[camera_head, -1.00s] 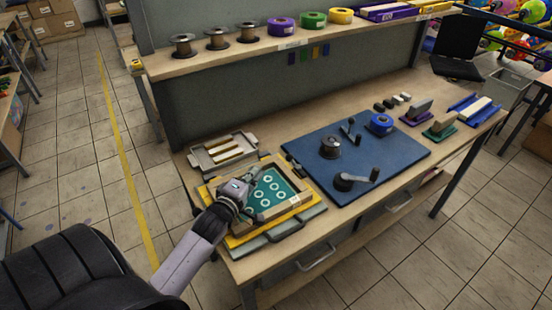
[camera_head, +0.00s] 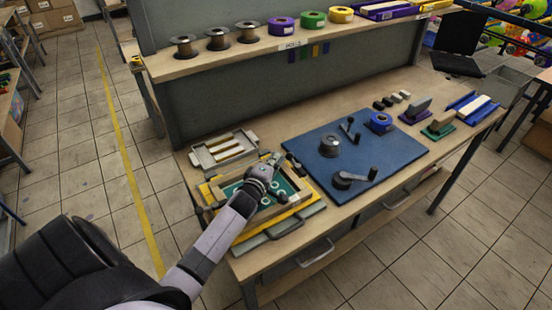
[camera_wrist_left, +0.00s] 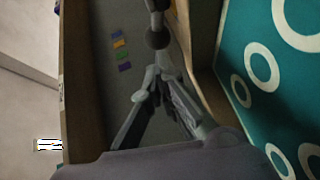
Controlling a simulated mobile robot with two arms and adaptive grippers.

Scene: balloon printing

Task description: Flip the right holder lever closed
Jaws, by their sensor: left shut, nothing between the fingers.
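A wooden-framed screen (camera_head: 292,212) with teal mesh and white rings lies on a yellow base at the table's left front. My left gripper (camera_head: 275,158) is shut and empty over the screen's back right corner, and my arm hides part of the mesh. A small dark lever-like part (camera_head: 293,164) is just right of the fingertips. In the left wrist view, the shut fingers (camera_wrist_left: 160,74) point at a dark round knob on a grey stem (camera_wrist_left: 157,39); it looks like the holder lever. I cannot tell whether they touch it. My right gripper is not in view.
A grey tray with pale bars (camera_head: 224,150) lies behind the screen. A blue mat (camera_head: 310,147) with dark cranked tools is to the right. A shelf with spools and tape rolls (camera_head: 312,19) runs along the back.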

